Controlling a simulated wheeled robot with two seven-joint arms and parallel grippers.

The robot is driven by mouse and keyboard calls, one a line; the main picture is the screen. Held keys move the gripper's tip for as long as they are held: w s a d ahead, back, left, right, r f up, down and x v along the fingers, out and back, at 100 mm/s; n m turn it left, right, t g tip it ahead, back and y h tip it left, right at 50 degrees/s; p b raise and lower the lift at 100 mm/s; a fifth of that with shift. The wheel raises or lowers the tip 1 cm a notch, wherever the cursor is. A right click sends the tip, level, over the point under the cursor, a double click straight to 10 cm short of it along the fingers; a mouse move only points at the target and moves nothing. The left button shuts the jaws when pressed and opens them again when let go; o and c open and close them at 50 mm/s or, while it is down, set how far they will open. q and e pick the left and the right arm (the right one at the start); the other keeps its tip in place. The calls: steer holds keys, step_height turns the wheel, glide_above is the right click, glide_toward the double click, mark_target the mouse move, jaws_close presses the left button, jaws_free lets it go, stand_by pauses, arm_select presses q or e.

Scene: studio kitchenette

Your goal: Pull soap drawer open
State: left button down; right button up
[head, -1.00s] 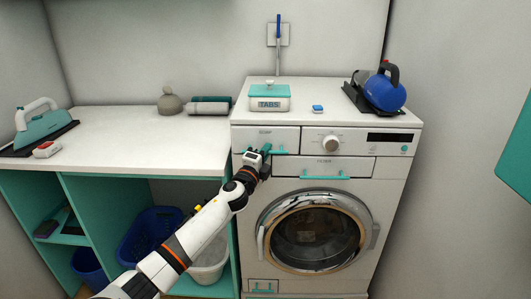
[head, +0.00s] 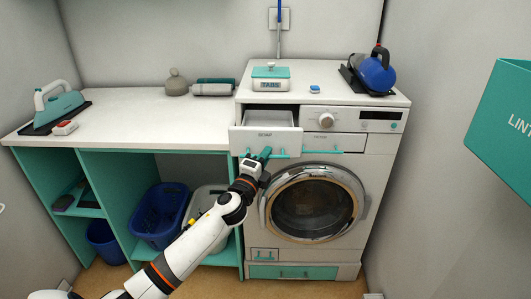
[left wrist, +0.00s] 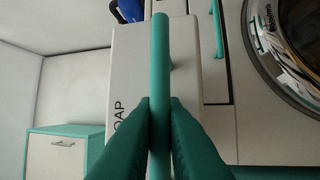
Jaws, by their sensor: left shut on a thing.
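The soap drawer (head: 265,138) is at the upper left of the washing machine (head: 355,165) and stands pulled out, with its open inside visible from above. Its white front bears the word SOAP and a teal bar handle (left wrist: 160,70). My left gripper (head: 262,160) is shut on that handle; in the left wrist view its two teal fingers (left wrist: 159,135) press on the bar from both sides. The gripper and fingers hide part of the handle in the head view. My right gripper is not in view.
On the machine top are a TABS box (head: 270,78), a small blue item (head: 314,88) and a blue appliance (head: 376,74). The filter panel (head: 325,143) is right of the drawer. A teal LINT box (head: 505,125) hangs at the right.

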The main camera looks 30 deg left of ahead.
arm_select(q)
steer(key=c, duration=1.5)
jaws_free()
steer(key=b+v, duration=0.1)
steer(key=v, duration=1.1)
steer(key=shift+b, duration=0.4)
steer(key=shift+a, duration=0.1)
